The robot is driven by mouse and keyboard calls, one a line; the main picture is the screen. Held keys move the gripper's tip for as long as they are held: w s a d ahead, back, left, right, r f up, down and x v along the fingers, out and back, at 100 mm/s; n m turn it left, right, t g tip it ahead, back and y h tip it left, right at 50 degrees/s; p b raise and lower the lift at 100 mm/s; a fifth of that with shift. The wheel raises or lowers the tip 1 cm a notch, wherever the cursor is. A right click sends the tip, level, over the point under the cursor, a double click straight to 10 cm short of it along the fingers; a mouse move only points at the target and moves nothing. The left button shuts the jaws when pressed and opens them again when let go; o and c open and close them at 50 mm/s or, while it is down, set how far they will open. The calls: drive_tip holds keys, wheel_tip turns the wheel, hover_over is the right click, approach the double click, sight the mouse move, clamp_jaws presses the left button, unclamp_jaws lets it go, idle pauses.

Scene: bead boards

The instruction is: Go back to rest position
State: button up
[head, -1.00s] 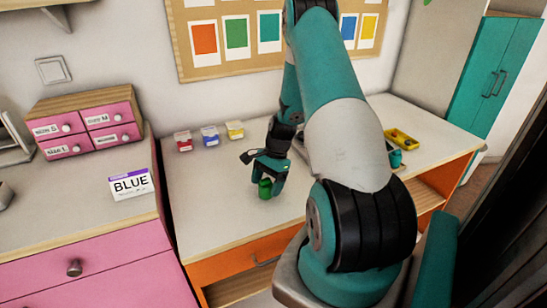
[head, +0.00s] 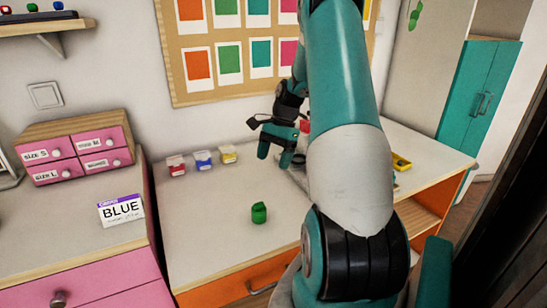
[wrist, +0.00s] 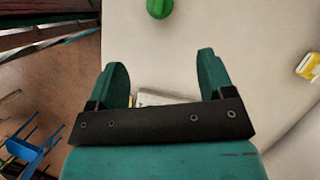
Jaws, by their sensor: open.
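My gripper (head: 276,150) is raised above the desk, to the right of and behind the green object in the head view. In the wrist view my gripper (wrist: 163,80) shows two teal fingers spread apart with nothing between them. The small green object (head: 259,213) stands alone on the desk (head: 215,225) near its front edge. It also shows at the top of the wrist view (wrist: 159,8), beyond the fingertips and apart from them.
Small red (head: 176,166), blue (head: 203,161) and yellow (head: 228,154) containers stand at the desk's back left. A yellow tray (head: 401,162) lies right. The desk's left middle is clear.

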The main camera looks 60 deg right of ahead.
drive_tip(key=shift+a, duration=0.1)
idle(0.4)
drive_tip(key=w+a+r+n, duration=0.1)
drive_tip(key=a+r+n, duration=0.3)
drive_tip(key=a, duration=0.5)
drive_tip(key=a+r+n, duration=0.3)
drive_tip(key=a+n, duration=0.2)
drive_tip(key=a, duration=0.5)
drive_tip(key=w+a+r+n, duration=0.1)
drive_tip(key=a+r+n, duration=0.3)
drive_tip(key=a, duration=0.5)
drive_tip(key=s+a+r+n, duration=0.2)
drive_tip(key=s+a+n, duration=1.1)
drive_tip(key=s+a, duration=0.2)
drive_tip(key=shift+a+n+g, duration=0.25)
drive_tip(key=shift+n+g, duration=0.05)
drive_tip(key=shift+n, duration=0.1)
